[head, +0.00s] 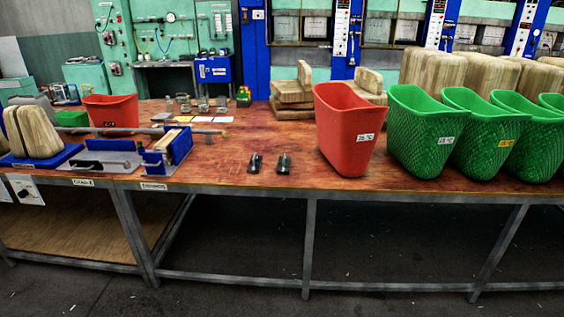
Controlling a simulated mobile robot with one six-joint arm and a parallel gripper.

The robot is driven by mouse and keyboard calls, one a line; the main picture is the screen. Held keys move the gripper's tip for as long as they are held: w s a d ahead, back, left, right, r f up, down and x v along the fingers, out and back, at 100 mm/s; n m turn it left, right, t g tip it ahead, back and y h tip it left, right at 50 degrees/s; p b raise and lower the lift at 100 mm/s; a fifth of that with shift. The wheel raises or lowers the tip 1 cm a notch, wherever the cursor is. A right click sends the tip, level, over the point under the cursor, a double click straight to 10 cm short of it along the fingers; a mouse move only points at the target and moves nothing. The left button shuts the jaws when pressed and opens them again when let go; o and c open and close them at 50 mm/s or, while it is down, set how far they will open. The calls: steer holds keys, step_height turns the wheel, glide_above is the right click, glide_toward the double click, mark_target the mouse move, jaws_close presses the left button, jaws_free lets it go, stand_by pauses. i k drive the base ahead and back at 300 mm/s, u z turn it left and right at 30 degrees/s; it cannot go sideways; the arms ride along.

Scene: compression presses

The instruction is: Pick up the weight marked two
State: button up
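Two small dark metal pieces stand side by side near the front edge of the table, left of the large red bin. They may be weights: one is the left dark piece (255,163), the other the right dark piece (284,164). They are too small for any marking to be read, so I cannot tell which is marked two. They stand apart from each other. My gripper is not in view.
The wooden table (235,150) is clear around the dark pieces. A red bin (345,130) and several green bins (425,135) stand to the right. A blue-and-grey fixture (168,152) sits to the left. Glass jars (203,103) and wooden blocks (291,93) stand behind.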

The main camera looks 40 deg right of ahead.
mark_target(283, 168)
steer(key=z, duration=0.25)
steer(key=i, duration=1.4)
steer(key=u, duration=0.35)
